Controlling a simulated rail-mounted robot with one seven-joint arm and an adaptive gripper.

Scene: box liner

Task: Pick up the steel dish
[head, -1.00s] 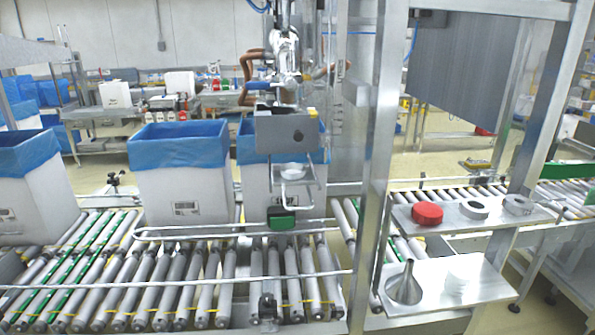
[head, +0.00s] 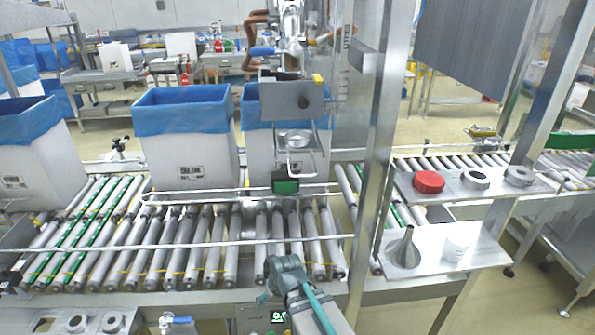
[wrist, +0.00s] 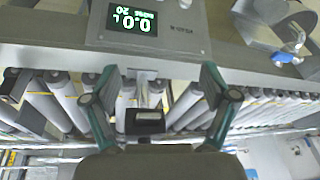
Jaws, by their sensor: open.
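A shallow round metal piece (head: 294,138), which looks like a steel dish, sits on a bracket under the grey machine head beyond the rollers. Two low round grey metal pieces, one (head: 476,179) beside the other (head: 519,176), lie on the upper side shelf; I cannot tell which piece is the named dish. My gripper (head: 283,266) is at the bottom middle of the head view, in front of the rollers and far from these pieces. In the wrist view my gripper (wrist: 158,74) has its teal fingers wide apart with nothing between them.
A red round piece (head: 429,182) shares the upper shelf. A funnel (head: 404,248) and a white cup (head: 455,247) stand on the lower shelf. A metal post (head: 376,150) stands left of the shelves. A scale display (wrist: 137,22) and rollers (wrist: 185,105) show in the wrist view.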

